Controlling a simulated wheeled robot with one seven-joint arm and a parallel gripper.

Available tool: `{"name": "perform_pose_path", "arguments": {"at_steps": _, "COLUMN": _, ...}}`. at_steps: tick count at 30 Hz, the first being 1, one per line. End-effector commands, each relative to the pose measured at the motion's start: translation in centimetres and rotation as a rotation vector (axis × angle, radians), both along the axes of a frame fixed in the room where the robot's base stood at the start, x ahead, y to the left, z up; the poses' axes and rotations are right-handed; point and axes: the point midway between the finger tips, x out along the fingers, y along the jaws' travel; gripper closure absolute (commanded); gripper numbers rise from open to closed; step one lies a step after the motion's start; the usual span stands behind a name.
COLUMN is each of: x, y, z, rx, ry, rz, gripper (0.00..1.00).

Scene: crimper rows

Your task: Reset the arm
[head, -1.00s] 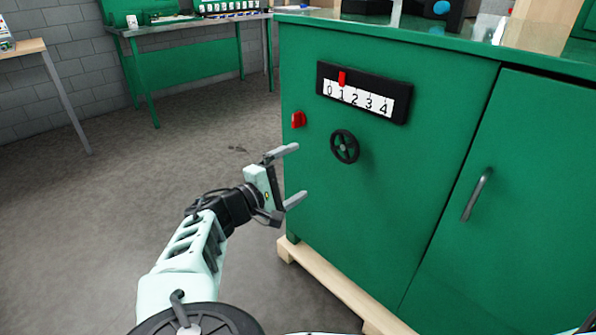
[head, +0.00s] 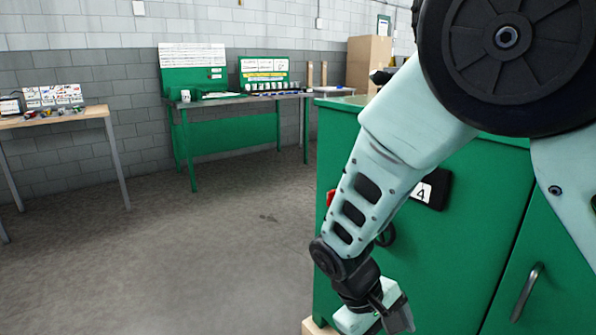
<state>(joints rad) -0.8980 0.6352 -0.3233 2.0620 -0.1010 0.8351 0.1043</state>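My gripper (head: 375,312) hangs at the bottom of the head view, in front of the green cabinet (head: 465,250). It points down and its fingers are mostly hidden or out of the picture, so its opening does not show. My arm is bent, with a large dark joint at the top right and the pale forearm running down to the left. The arm hides most of the cabinet's number scale (head: 428,190), of which only the 4 shows, and most of the handwheel (head: 387,235). A sliver of the red knob (head: 330,197) shows beside the forearm.
A green workbench (head: 235,98) with boards and small parts stands against the back wall. A wooden table (head: 50,120) with small items is at the far left. Cardboard boxes (head: 368,62) stand behind the cabinet. The grey floor (head: 180,250) on the left is clear.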

Motion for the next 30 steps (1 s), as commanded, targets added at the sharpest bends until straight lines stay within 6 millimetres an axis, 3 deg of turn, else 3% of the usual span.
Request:
{"name": "perform_pose_path", "arguments": {"at_steps": 9, "x": -8.6, "y": 2.0, "z": 8.0, "rx": 0.359, "ry": -0.001, "rz": 0.009, "gripper": 0.00}}
{"name": "perform_pose_path", "arguments": {"at_steps": 15, "x": -12.3, "y": 1.6, "z": 10.7, "rx": 0.446, "ry": -0.056, "rz": 0.048, "gripper": 0.00}}
{"name": "perform_pose_path", "arguments": {"at_steps": 22, "x": -15.4, "y": 0.5, "z": 12.0, "rx": 0.482, "ry": -0.134, "rz": 0.089, "gripper": 0.00}}
{"name": "perform_pose_path", "arguments": {"at_steps": 24, "x": -15.3, "y": 0.6, "z": 14.1, "rx": 0.483, "ry": -0.127, "rz": 0.088, "gripper": 0.00}}
{"name": "perform_pose_path", "arguments": {"at_steps": 30, "x": -15.3, "y": 0.7, "z": 17.9, "rx": 0.483, "ry": -0.127, "rz": 0.088, "gripper": 0.00}}
